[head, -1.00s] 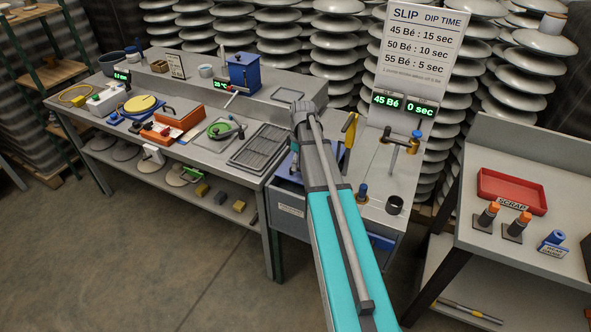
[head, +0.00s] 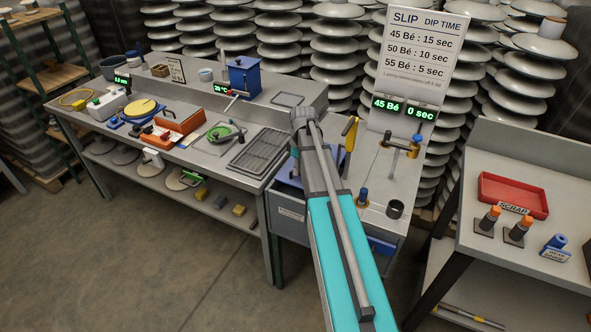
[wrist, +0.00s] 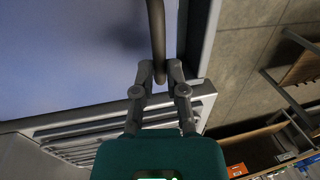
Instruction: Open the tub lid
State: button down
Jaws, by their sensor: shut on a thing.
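The tub (head: 288,205) stands at the right end of the long bench, a grey box with a pale label on its front. Its lid mostly hides behind my arm in the head view. In the wrist view the lid (wrist: 70,55) is a broad blue-grey panel filling the upper left. A dark bar handle (wrist: 156,25) runs down over it. My gripper (wrist: 161,76) is shut on the lower end of this handle. In the head view my arm hides the gripper. I cannot tell how far the lid is raised.
A slotted drain tray (head: 258,150) lies left of the tub. A side table with a red scrap tray (head: 513,194) is further right. Open floor lies in front.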

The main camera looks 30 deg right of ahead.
jog(key=shift+w+d, duration=0.1)
jog(key=w+d, duration=0.1)
jog(key=d, duration=0.1)
jog(key=w+d, duration=0.4)
jog(key=shift+w+d, duration=0.1)
jog(key=shift+d, duration=0.25)
jog(key=c, duration=0.7)
grip_release()
